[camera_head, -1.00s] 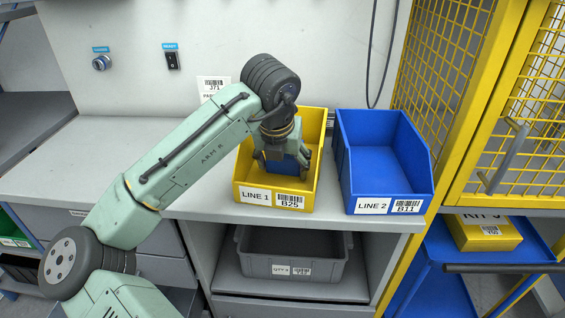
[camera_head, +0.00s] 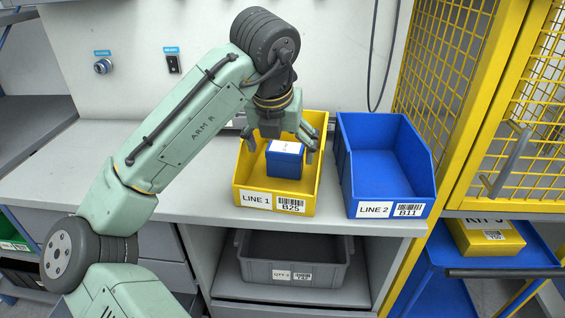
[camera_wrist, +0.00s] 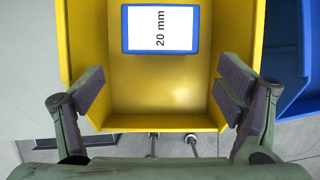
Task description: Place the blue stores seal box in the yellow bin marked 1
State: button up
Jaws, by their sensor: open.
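The blue box (camera_head: 284,162) with a white top sits inside the yellow bin labelled LINE 1 (camera_head: 254,199). In the wrist view the blue box (camera_wrist: 125,50) shows a white label reading 20 mm, and it lies on the floor of the yellow bin (camera_wrist: 85,30). My gripper (camera_head: 281,145) is open above the bin, its fingers apart and clear of the box. In the wrist view my gripper (camera_wrist: 168,100) shows its two fingers spread wide with nothing between them.
A blue bin labelled LINE 2 (camera_head: 425,187) stands just right of the yellow bin and looks empty. A grey tote (camera_head: 290,272) is on the shelf below. A yellow mesh cage (camera_head: 440,80) rises at the right. The counter at left is mostly clear.

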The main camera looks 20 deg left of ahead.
jog(key=shift+v, duration=2.35)
